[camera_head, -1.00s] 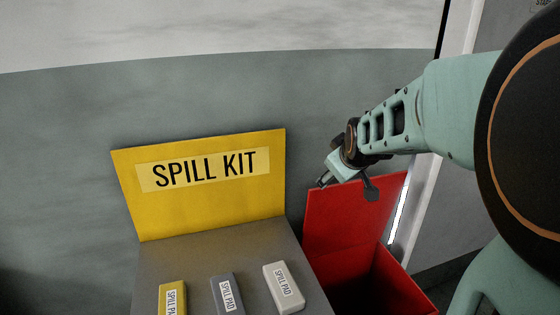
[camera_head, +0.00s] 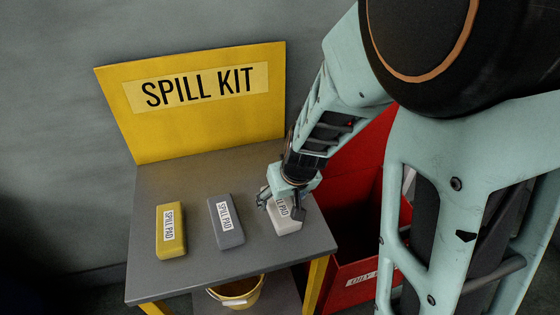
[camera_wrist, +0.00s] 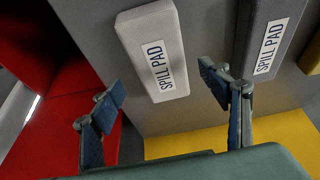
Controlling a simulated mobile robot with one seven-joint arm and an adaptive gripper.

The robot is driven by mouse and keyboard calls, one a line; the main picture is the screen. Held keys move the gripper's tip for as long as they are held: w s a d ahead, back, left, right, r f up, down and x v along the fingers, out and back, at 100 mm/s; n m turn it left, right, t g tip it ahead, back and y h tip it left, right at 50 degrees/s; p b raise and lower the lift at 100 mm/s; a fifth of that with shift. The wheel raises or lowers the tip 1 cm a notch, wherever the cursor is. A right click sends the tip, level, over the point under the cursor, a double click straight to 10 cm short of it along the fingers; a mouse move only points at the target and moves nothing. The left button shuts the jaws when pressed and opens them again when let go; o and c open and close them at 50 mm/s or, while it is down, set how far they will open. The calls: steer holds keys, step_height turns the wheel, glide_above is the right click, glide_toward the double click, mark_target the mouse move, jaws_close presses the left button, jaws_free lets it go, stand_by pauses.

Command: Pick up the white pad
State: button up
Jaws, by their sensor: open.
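The white pad (camera_head: 284,220) lies on the right side of the grey table top, with a "SPILL PAD" label. My gripper (camera_head: 281,205) is just above it in the head view and hides its upper part. In the wrist view the white pad (camera_wrist: 152,50) lies beyond the fingertips, long side pointing away, tilted a little. My gripper (camera_wrist: 162,88) is open there, its two fingers wide apart with nothing between them. Whether the fingers touch the pad cannot be told, but in the wrist view they look apart from it.
A grey pad (camera_head: 226,222) and a yellow pad (camera_head: 170,231) lie to the left on the table (camera_head: 200,276). A yellow "SPILL KIT" board (camera_head: 200,120) stands behind. A red bin (camera_head: 350,255) stands close on the right. A yellow bucket (camera_head: 236,294) sits below.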

mark_target(281, 203)
steer(key=b+x, duration=0.1)
steer(key=x, duration=0.3)
steer(key=shift+s+f+b, duration=0.1)
steer(key=shift+f+b, duration=0.05)
steer(key=shift+b, duration=0.2)
steer(key=shift+a, duration=0.1)
steer(key=shift+c, duration=0.7)
steer(key=c, duration=1.1)
steer(key=shift+c, duration=0.2)
